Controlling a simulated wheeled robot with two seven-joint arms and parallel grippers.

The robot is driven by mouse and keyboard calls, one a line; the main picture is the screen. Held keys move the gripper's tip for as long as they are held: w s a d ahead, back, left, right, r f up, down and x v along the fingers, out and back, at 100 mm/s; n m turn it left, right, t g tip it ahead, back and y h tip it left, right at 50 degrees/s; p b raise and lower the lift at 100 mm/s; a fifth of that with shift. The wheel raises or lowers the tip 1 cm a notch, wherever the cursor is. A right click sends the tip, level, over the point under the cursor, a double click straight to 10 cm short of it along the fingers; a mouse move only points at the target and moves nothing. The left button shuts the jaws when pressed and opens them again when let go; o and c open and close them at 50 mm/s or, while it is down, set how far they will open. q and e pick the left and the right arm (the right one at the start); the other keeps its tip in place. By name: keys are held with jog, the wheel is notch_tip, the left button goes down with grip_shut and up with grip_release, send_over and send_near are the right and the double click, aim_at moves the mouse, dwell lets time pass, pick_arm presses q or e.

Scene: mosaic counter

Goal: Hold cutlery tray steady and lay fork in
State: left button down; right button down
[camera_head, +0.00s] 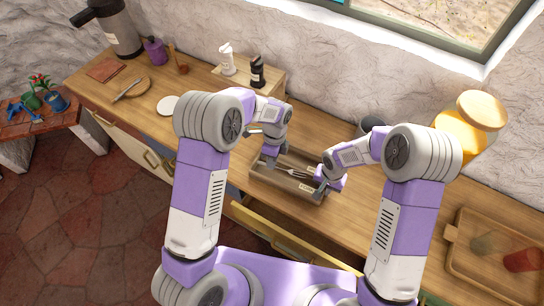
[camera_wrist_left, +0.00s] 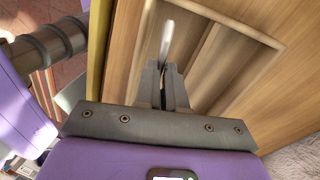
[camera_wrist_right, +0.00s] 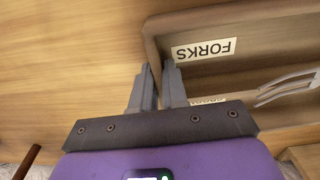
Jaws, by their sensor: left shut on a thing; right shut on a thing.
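The wooden cutlery tray (camera_head: 262,180) sits on the counter and also shows in the left wrist view (camera_wrist_left: 250,30) and right wrist view (camera_wrist_right: 150,45). My left gripper (camera_head: 270,158) is at the tray's left end, shut on a silver fork (camera_wrist_left: 167,38). The fork points along the tray, over its inside. My right gripper (camera_wrist_right: 161,72) is shut on the tray's end wall by the "FORKS" label (camera_wrist_right: 203,49). Silver tines (camera_wrist_right: 288,86) show in the right wrist view. I cannot tell whether the fork touches the tray floor.
A drawer (camera_head: 275,232) stands open below the tray. A white bottle (camera_head: 228,60) and black bottle (camera_head: 257,70) stand behind. A large orange-filled jar (camera_head: 468,122) is behind my right arm. A wooden tray (camera_head: 470,262) with cups is at the right.

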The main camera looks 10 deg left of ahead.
pick_arm(q)
jog(key=shift+f, duration=0.2)
jog(key=c, duration=1.1)
grip_release()
jog(key=shift+c, duration=0.2)
jog(key=shift+r, duration=0.15)
notch_tip(320, 180, up, 12)
jog(key=w, duration=0.2)
jog(key=shift+d+f, duration=0.15)
jog(key=shift+f, duration=0.05)
jog(key=shift+w, duration=0.1)
pick_arm(e)
jog(key=c, duration=1.1)
grip_release()
